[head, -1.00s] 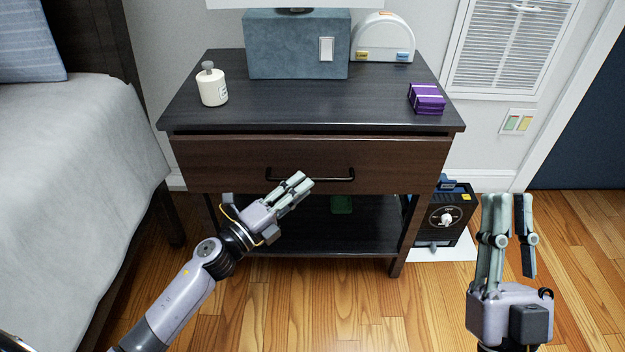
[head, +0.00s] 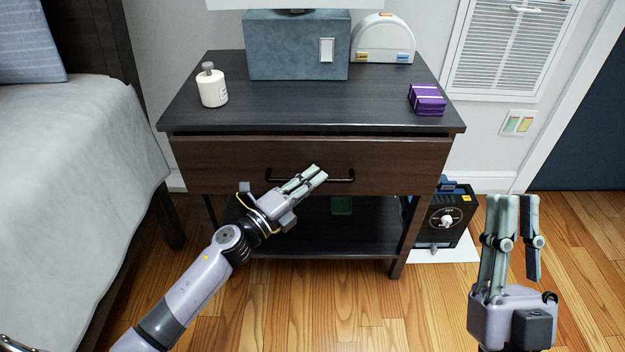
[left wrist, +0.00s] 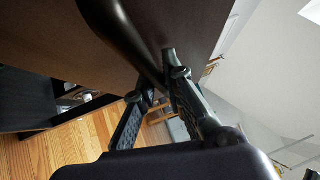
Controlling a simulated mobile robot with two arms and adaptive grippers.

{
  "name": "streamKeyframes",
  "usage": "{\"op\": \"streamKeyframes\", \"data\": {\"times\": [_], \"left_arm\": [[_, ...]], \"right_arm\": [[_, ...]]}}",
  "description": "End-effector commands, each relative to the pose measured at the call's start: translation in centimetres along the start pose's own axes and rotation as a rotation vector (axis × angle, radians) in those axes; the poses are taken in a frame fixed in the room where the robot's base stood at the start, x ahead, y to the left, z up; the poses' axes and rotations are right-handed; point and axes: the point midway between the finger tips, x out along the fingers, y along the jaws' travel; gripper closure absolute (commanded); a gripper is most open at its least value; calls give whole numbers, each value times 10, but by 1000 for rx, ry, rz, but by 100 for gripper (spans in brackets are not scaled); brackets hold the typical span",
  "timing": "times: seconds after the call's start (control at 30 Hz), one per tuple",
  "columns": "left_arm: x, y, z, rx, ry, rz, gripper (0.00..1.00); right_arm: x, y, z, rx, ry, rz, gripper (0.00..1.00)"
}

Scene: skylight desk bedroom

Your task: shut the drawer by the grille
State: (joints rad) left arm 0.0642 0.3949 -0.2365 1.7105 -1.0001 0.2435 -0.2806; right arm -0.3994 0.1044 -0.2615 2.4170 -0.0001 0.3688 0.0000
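The drawer (head: 225,160) is the dark wood front of the nightstand, below its top (head: 300,112). A dark gap shows along its upper edge, and the front stands slightly proud. Its black bar handle (head: 341,181) runs across the middle and also shows large in the left wrist view (left wrist: 128,32). My left gripper (head: 318,174) is in front of the handle, hiding part of it. Its fingers are apart, with floor visible between them; I cannot tell whether they touch the handle. The white grille (head: 510,50) is on the wall at right. My right gripper (head: 520,200) is open and empty.
On the nightstand are a white bottle (head: 212,90), a blue-grey box (head: 285,50), a white arched object (head: 383,42) and a purple stack (head: 427,100). A black box with a dial (head: 447,213) stands beside it. A bed (head: 65,190) is at left.

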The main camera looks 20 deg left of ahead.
Motion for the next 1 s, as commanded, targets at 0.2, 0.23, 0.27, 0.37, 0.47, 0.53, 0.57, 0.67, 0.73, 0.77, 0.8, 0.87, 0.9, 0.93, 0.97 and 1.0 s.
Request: {"op": "streamKeyframes", "data": {"times": [0.2,0.23,0.27,0.37,0.47,0.53,0.57,0.67,0.73,0.77,0.8,0.87,0.9,0.93,0.97,1.0], "left_arm": [[0,0,0,0,0,0,100],[0,0,0,0,0,0,100],[0,0,0,0,0,0,100],[0,0,0,0,0,1,100],[0,0,0,1,0,1,100],[0,0,0,1,0,1,100],[0,0,0,1,0,1,100],[0,0,0,1,0,1,100],[0,1,0,2,0,1,100],[0,1,0,2,0,1,100],[1,1,1,2,0,1,100],[4,2,5,3,-1,1,100],[8,4,9,4,-1,1,100],[12,5,12,4,-1,1,100],[15,6,15,5,-1,1,100],[19,7,20,6,0,1,100]], "right_arm": [[0,0,0,1,0,0,83],[0,0,0,1,0,0,83],[0,0,0,1,0,0,83],[0,0,0,1,0,0,83],[0,0,0,1,0,0,83],[0,0,0,1,0,0,83],[0,0,0,1,0,0,83],[0,0,0,1,0,0,83],[0,0,0,1,0,0,83],[0,0,0,1,0,0,83],[0,0,0,1,0,0,83],[-1,0,0,1,6,0,83],[-2,0,-4,2,30,0,83],[-2,-1,-9,3,52,-1,83],[-2,-2,-12,5,71,-2,83],[-2,-2,-16,6,91,-3,83]]}}
